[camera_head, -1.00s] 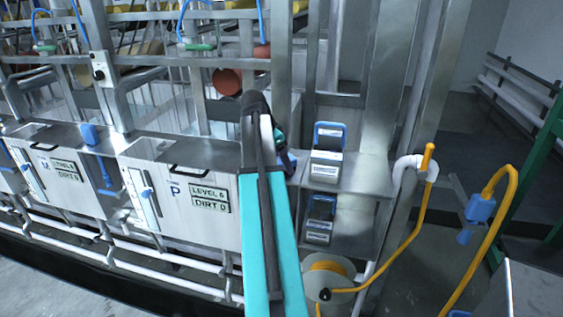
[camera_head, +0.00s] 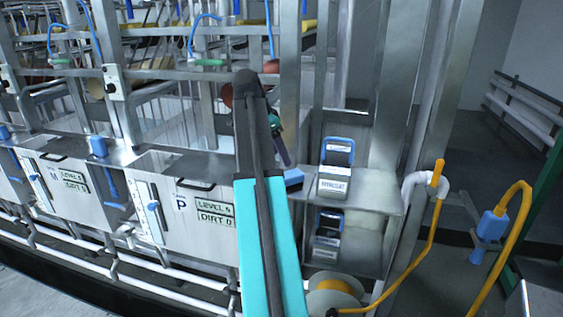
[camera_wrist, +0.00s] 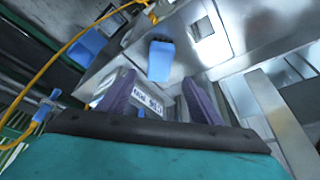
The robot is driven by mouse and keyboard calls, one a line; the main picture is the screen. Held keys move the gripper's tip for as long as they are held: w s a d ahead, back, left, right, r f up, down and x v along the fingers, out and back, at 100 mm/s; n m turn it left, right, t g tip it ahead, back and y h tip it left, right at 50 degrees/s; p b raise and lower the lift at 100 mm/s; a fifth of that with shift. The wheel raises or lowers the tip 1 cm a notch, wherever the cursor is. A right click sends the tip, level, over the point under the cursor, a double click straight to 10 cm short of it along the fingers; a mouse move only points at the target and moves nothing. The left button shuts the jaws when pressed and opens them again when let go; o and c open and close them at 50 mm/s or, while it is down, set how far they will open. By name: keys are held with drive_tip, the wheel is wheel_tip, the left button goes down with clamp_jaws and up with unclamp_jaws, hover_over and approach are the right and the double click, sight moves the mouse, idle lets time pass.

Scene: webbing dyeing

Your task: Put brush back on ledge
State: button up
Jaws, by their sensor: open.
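A blue brush (camera_head: 293,178) lies on the upper metal ledge (camera_head: 372,198), just left of a labelled grey box; my arm hides part of it in the head view. In the wrist view the blue brush (camera_wrist: 160,62) rests on bare metal beyond my fingertips, with a darker band at its top end. My gripper (camera_head: 283,155) is above the brush, apart from it. The wrist view shows my gripper (camera_wrist: 160,88) with its two purple fingers spread and no object held between them.
The labelled box (camera_head: 334,183) with a blue handle stands on the upper ledge; a similar box (camera_head: 327,240) stands on the shelf below. A yellow hose (camera_head: 433,230) hangs at the right, above a reel (camera_head: 334,292). Metal tanks (camera_head: 205,205) and upright posts stand at the left.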

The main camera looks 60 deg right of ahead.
drive_tip(key=shift+w+a+r, duration=0.1)
drive_tip(key=shift+a+r, duration=0.15)
drive_tip(key=shift+r, duration=0.35)
idle(0.5)
